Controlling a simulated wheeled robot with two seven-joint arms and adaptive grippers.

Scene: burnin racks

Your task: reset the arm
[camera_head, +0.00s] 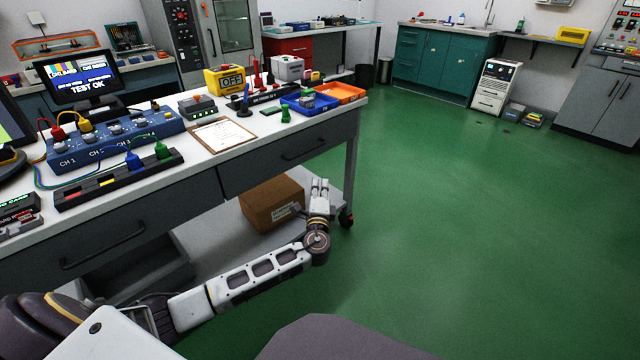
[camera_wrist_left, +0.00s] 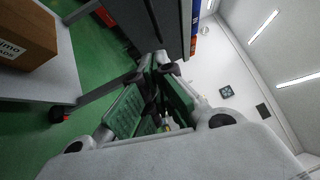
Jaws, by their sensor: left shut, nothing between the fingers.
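My left gripper (camera_head: 319,187) shows in the head view beside the right end of the workbench (camera_head: 270,165), below its top edge and in front of the lower shelf. Its fingers point up and are shut and empty. My left arm reaches in from the lower left, stretched out low along the front of the bench. My right gripper is in neither view.
A cardboard box (camera_head: 272,203) sits on the lower shelf just left of the gripper. A caster wheel (camera_head: 346,219) stands close to its right. Test gear, a clipboard (camera_head: 222,134) and an orange tray (camera_head: 340,92) lie on the bench top. The green floor (camera_head: 480,220) is clear on the right.

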